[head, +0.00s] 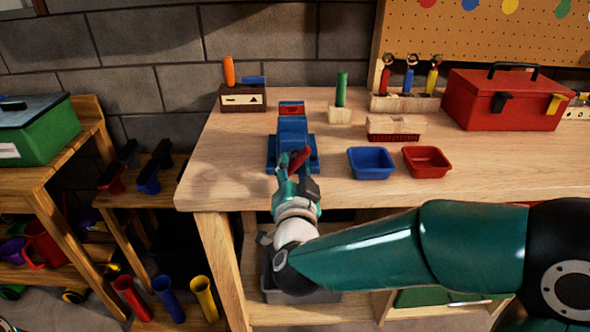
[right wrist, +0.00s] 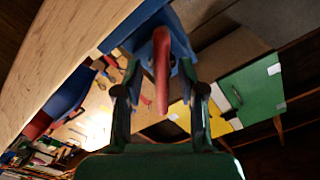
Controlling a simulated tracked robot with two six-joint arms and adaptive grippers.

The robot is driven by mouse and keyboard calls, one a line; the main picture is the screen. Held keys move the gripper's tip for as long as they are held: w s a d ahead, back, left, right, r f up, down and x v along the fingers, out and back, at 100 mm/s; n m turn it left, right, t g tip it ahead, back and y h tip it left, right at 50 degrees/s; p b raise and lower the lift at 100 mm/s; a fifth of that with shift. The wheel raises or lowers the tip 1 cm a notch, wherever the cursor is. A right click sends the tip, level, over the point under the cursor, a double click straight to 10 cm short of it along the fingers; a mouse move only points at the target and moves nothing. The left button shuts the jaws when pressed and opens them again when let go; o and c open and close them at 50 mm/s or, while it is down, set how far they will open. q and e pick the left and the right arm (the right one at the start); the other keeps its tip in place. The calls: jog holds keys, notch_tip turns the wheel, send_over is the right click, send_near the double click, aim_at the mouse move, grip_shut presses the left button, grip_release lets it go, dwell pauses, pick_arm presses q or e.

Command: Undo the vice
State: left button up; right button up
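The blue vice (head: 292,132) stands on the workbench near its front left edge, with a red piece at its back jaw. Its red handle (head: 300,158) sits at the front and looks tilted in the head view. My right gripper (head: 297,178) is at the front of the vice, close to the handle. In the right wrist view, the red handle (right wrist: 161,70) lies between the two fingers of my right gripper (right wrist: 160,100), with a gap on each side. The fingers are open. My left gripper is not in view.
On the wooden workbench (head: 225,175) are a blue tray (head: 371,162), a red tray (head: 426,161) and a red toolbox (head: 505,98). A wooden block with an orange-handled tool (head: 242,97) stands behind left. A shelf with a green box (head: 38,132) is at the left.

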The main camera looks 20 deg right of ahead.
jog(key=shift+s+a, duration=0.1)
jog(key=shift+s, duration=0.05)
jog(key=v, duration=1.1)
jog(key=shift+s, duration=0.3)
jog(key=shift+a, duration=0.1)
